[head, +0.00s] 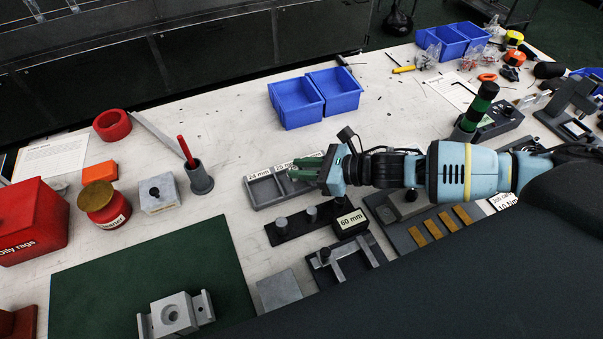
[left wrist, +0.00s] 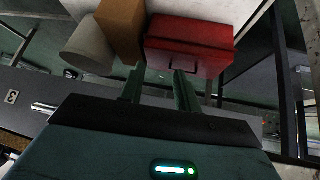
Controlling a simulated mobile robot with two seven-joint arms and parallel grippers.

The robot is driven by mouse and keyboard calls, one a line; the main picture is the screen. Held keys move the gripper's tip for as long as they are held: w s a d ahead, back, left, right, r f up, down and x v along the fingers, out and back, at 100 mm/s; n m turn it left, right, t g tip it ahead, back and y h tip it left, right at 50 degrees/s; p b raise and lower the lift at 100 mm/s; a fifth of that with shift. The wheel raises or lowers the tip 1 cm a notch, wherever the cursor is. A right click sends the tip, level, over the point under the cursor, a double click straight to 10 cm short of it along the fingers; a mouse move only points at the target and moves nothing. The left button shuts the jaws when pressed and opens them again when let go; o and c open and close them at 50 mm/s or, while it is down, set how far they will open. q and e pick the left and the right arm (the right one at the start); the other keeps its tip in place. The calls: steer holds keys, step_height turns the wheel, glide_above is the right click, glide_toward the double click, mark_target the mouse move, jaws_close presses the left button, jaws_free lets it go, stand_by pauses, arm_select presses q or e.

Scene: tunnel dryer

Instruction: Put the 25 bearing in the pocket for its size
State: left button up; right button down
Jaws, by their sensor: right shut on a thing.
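A grey sorting tray (head: 265,205) with pockets stands mid-table, with labels reading 24 mm (head: 258,174) and 25 mm (head: 284,165) along its back edge. My right gripper (head: 297,170) comes in from the right, low over the tray's right part, its green fingers over or just above the pocket by the 25 mm label. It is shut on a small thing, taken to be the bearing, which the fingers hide. I cannot tell whether it touches the pocket. In the left wrist view my left gripper (left wrist: 158,80) has its fingers apart with nothing between them.
Two blue bins (head: 315,97) stand behind the tray. A dark block with pegs (head: 300,222) and a 60 mm label (head: 351,221) are in front of it. A grey cup with a red stick (head: 199,178) stands to its left. A red box (left wrist: 190,45) is beyond my left gripper.

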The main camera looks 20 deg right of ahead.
mark_target(301, 185)
steer(key=shift+w, duration=0.2)
steer(key=shift+w+f, duration=0.2)
steer(key=shift+w, duration=0.1)
steer(key=shift+f, duration=1.55)
steer(key=shift+f, duration=0.1)
steer(key=shift+f, duration=0.1)
steer(key=c, duration=1.3)
jaws_free()
steer(key=shift+o, duration=0.2)
